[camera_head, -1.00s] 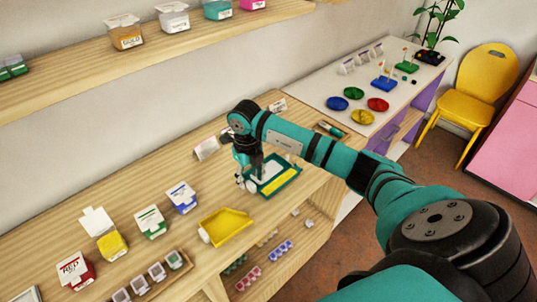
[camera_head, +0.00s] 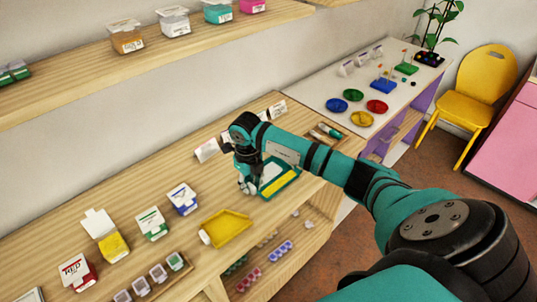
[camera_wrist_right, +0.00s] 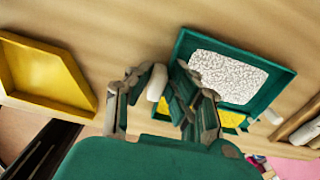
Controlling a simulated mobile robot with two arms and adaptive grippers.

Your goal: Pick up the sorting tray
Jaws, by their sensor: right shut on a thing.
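The sorting tray (camera_head: 294,180), teal with a white speckled part and a yellow strip, is on the wooden bench. In the right wrist view the tray (camera_wrist_right: 283,80) shows to the right of the fingers. A white handle-like piece (camera_wrist_right: 157,82) at its left side is between the fingers. My right gripper (camera_head: 247,187) is at the tray's left edge in the head view, and it also shows in the wrist view (camera_wrist_right: 165,100), shut on this piece. The arm hides part of the tray's back. I cannot tell any gap under the tray. My left gripper is not in view.
A yellow scoop-shaped tray (camera_head: 227,226) lies to the left, close by. Open bead boxes, such as the yellow one (camera_head: 112,246), stand further left. A wooden holder with tubes (camera_head: 326,133) is to the right. White cards (camera_head: 207,150) stand behind. Bare wood lies between.

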